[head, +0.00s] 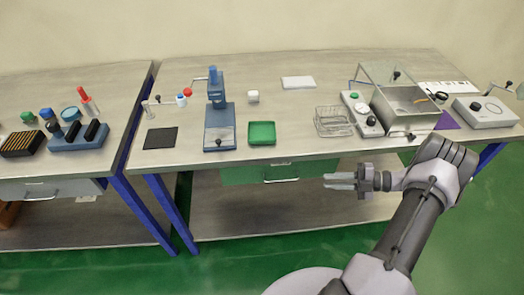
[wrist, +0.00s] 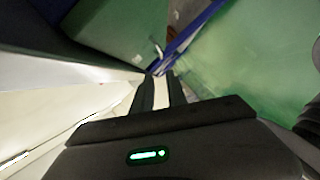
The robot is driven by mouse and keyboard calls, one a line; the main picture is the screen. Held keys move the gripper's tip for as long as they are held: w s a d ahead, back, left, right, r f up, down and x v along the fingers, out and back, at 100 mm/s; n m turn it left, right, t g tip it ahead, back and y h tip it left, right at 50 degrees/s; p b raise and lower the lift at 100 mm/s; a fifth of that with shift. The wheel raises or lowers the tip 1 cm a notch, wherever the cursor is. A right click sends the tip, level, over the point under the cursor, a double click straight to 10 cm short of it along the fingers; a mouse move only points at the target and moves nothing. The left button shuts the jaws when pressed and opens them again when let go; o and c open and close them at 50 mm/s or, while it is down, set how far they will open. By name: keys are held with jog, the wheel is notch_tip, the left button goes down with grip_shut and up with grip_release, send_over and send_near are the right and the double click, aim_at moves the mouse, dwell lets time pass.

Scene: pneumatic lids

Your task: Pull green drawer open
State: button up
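The green drawer (head: 240,174) is set under the front edge of the right-hand table and looks shut. Its pale bar handle (head: 281,180) is on the front face. My gripper (head: 328,181) is in front of the table, to the right of the handle, with its fingers pointing left. The fingers are apart with nothing between them, and they do not touch the handle. In the wrist view, the two dark fingers (wrist: 161,78) show a gap. A green face, likely the drawer front (wrist: 110,28), is at upper left, with a small pale piece, perhaps the handle (wrist: 158,50), beyond the fingertips.
A green tray (head: 262,133), a blue stand (head: 219,125), a wire basket (head: 333,121) and a lidded metal box (head: 408,105) stand on the table. A blue table leg (head: 170,213) is left of the drawer. The floor in front is clear.

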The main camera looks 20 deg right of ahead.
aim_at(282, 180)
jog(key=shift+m, duration=0.6)
jog(key=b+x, duration=0.1)
jog(key=x, duration=0.4)
jog(key=b+x, duration=0.1)
jog(key=x, duration=0.5)
jog(key=b+x, duration=0.1)
jog(key=x, duration=0.5)
jog(key=shift+w+f+b, duration=0.15)
jog(key=shift+f+b, duration=0.15)
jog(key=shift+t, duration=0.3)
grip_shut()
